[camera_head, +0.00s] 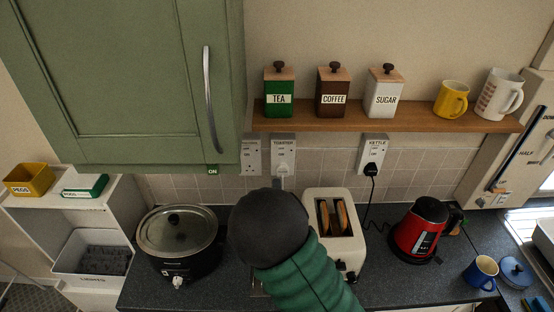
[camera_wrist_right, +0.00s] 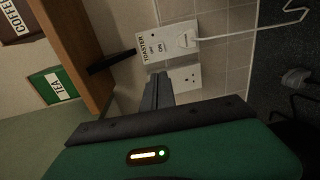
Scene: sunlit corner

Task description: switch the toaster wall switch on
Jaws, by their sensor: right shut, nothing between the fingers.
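The toaster wall switch plate (camera_head: 284,150) is white, labelled TOASTER, on the tiled wall under the shelf. I cannot tell which way the rocker is set. My right gripper (camera_wrist_right: 158,90) is shut and empty, its fingertips just short of the plate in that picture; contact cannot be told. The white toaster (camera_head: 317,203) holds bread slices. My left gripper is not in view.
The shelf (camera_head: 400,118) with canisters and mugs juts out above the switches. A green cupboard (camera_head: 110,80) hangs at upper left. Another socket (camera_head: 250,156) and the kettle socket (camera_head: 373,150) flank the plate. A slow cooker (camera_head: 178,240) and red kettle (camera_head: 420,230) stand on the counter.

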